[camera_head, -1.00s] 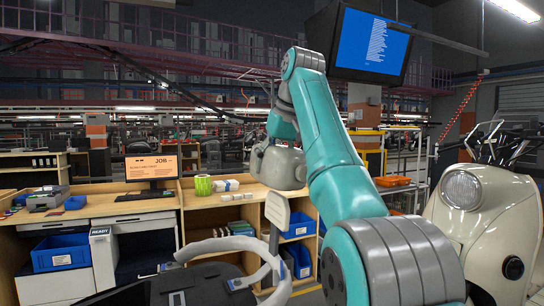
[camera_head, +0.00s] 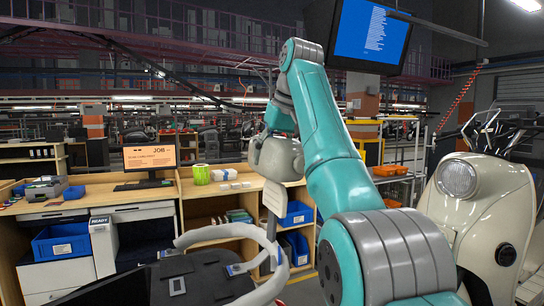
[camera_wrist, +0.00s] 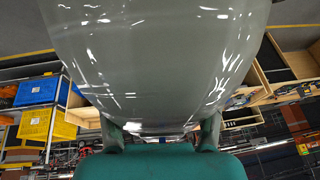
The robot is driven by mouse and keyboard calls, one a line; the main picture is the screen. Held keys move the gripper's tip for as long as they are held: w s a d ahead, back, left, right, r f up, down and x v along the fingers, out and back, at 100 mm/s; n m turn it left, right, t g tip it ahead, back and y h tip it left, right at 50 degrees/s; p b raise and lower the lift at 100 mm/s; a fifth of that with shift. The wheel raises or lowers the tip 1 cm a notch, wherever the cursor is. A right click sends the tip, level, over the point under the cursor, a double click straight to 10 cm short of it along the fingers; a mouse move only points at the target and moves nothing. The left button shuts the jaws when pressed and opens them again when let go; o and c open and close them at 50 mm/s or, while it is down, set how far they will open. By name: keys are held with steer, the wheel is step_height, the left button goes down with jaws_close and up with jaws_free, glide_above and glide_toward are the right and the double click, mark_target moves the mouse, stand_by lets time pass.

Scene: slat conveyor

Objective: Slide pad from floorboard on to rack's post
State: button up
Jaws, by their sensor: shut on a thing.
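My gripper (camera_head: 275,182), with a rounded grey housing, hangs over the curved light-grey tubular rack (camera_head: 215,233). It is shut on the pad (camera_head: 273,198), a flat panel that looks light grey in the head view. A slim dark post (camera_head: 271,238) of the rack stands directly below the pad in the picture. Whether the pad is around it, touching it or only above it I cannot tell. I cannot make out the floorboard.
A cream scooter (camera_head: 480,215) stands close on the right. A wooden workbench (camera_head: 205,205) with blue bins (camera_head: 62,243) is behind the rack. A hanging monitor (camera_head: 362,38) is above. A dark seat-like part (camera_head: 175,285) lies in front.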

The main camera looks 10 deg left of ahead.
steer(key=shift+s+a+f, duration=0.1)
steer(key=shift+f, duration=1.3)
steer(key=shift+a+f, duration=0.1)
steer(key=shift+f, duration=1.25)
steer(key=shift+f, duration=0.25)
steer(key=shift+a+f, duration=0.15)
steer(key=shift+f, duration=1.3)
stand_by(0.4)
steer(key=o, duration=1.5)
steer(key=shift+s, duration=0.1)
steer(key=shift+c, duration=0.2)
steer(key=shift+o, duration=0.2)
